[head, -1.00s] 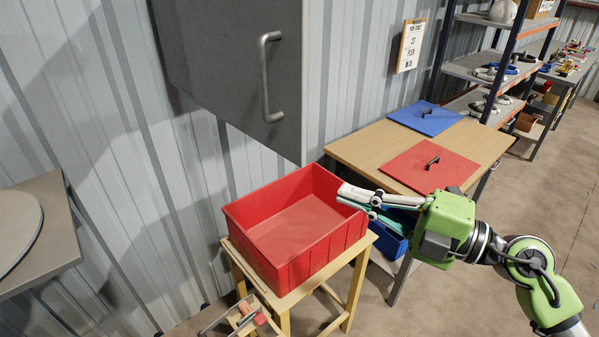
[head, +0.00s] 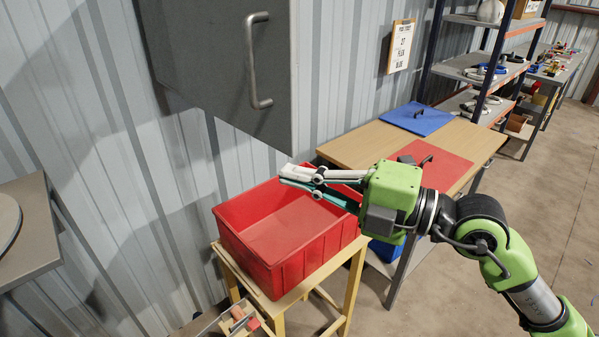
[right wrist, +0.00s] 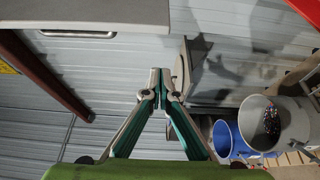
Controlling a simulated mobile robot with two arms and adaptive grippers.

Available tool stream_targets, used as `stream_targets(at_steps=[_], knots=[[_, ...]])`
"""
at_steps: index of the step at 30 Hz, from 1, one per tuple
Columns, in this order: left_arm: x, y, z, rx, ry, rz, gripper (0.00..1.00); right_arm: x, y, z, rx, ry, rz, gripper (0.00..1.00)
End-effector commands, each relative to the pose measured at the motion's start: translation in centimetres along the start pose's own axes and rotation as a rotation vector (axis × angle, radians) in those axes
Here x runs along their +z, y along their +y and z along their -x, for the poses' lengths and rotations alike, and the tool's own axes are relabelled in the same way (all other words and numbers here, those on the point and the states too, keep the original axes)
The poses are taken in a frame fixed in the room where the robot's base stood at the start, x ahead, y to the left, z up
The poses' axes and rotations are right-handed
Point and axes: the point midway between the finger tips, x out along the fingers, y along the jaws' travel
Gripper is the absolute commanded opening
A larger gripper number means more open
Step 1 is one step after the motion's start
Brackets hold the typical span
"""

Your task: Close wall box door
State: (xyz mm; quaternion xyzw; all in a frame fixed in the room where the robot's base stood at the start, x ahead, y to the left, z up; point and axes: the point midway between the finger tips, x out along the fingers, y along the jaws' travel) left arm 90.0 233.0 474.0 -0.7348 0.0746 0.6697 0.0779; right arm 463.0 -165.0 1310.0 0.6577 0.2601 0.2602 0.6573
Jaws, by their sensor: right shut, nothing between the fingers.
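The grey wall box (head: 220,75) hangs at the top of the head view, cut off by the upper edge. A metal bar handle (head: 255,60) stands upright near the right edge of its large face. Whether the door is ajar cannot be told. My right gripper (head: 284,175) is shut and empty, its fingertips pointing left, just below the box's lower right corner and over the red bin. No contact with the box shows. In the right wrist view the shut fingertips (right wrist: 160,78) meet at the middle, with a grey panel (right wrist: 110,12) above. My left gripper is out of view.
The red bin (head: 280,275) stands on a wooden stand (head: 348,295) beneath the gripper. Behind is a wooden table (head: 360,147) with blue (head: 418,118) and red (head: 445,165) lids. A grey surface (head: 25,245) lies at left. Floor at right is clear.

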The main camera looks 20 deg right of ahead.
Motion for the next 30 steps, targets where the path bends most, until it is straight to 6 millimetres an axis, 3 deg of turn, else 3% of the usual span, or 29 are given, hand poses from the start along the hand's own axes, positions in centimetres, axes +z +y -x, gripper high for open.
stream_targets(at_steps=[2,3,8,18,30], knots=[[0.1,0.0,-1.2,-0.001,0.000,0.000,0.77,0.1,-0.3,-0.5,0.003,-0.003,0.006,0.00],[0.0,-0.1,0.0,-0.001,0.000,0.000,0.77,0.1,0.4,-1.0,0.002,-0.003,-0.001,0.00],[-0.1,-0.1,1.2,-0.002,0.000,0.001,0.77,0.0,0.5,-2.9,0.001,-0.001,-0.002,0.00],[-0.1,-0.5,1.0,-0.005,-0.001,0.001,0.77,3.4,-0.1,-1.7,-0.003,-0.004,-0.001,0.00],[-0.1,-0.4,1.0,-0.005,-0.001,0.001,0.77,3.9,0.0,-1.5,0.000,-0.003,0.000,0.00]])
